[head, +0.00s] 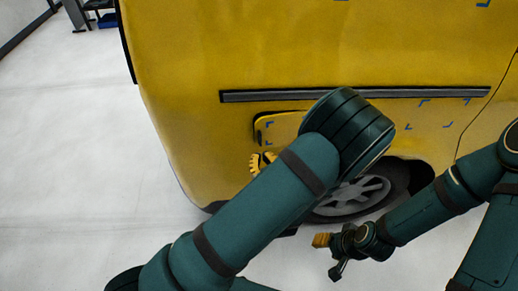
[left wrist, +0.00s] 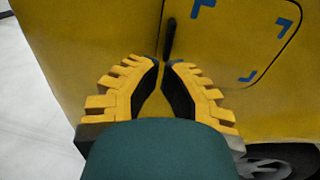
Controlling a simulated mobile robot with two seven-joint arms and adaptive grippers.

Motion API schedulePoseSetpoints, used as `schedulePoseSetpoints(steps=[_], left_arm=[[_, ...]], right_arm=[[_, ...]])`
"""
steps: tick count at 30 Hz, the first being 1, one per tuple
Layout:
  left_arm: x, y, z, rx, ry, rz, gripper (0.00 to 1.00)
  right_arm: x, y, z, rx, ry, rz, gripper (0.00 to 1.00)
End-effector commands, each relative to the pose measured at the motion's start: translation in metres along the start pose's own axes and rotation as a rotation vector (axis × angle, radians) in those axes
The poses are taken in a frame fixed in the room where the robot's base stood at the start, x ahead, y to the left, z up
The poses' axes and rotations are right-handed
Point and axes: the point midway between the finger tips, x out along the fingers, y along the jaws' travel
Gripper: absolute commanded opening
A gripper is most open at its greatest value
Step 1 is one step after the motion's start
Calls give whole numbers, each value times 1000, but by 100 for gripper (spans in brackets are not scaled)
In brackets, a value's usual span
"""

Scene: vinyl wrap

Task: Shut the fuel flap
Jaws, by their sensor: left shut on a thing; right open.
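The fuel flap (head: 262,128) is a yellow rounded panel with blue corner marks on the van's side, partly hidden by my left arm in the head view. In the left wrist view the flap (left wrist: 235,42) fills the upper right. A dark upright bar (left wrist: 169,38) stands at its left edge. My left gripper (left wrist: 167,66) has its yellow, toothed fingers closed at the bar's lower end; contact is partly hidden. It also shows below the flap in the head view (head: 260,163). How far the flap stands out is unclear. My right gripper (head: 328,252) is open and empty, low by the wheel.
The yellow van body (head: 180,60) carries a dark trim strip (head: 350,95) above the flap and more blue marks. The wheel (head: 350,197) lies below, partly behind my arms. The pale floor (head: 70,150) at left is clear.

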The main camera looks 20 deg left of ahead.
Motion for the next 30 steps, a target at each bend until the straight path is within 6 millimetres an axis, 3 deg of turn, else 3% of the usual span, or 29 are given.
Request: schedulePoseSetpoints(steps=[7,23,30], left_arm=[[32,0,-1,-1,1,2,0],[42,1,0,0,1,1,0],[70,5,2,0,1,3,0]], right_arm=[[5,2,-1,0,3,0,47],[4,2,-1,0,3,0,47],[-7,-3,0,1,-2,0,47]])
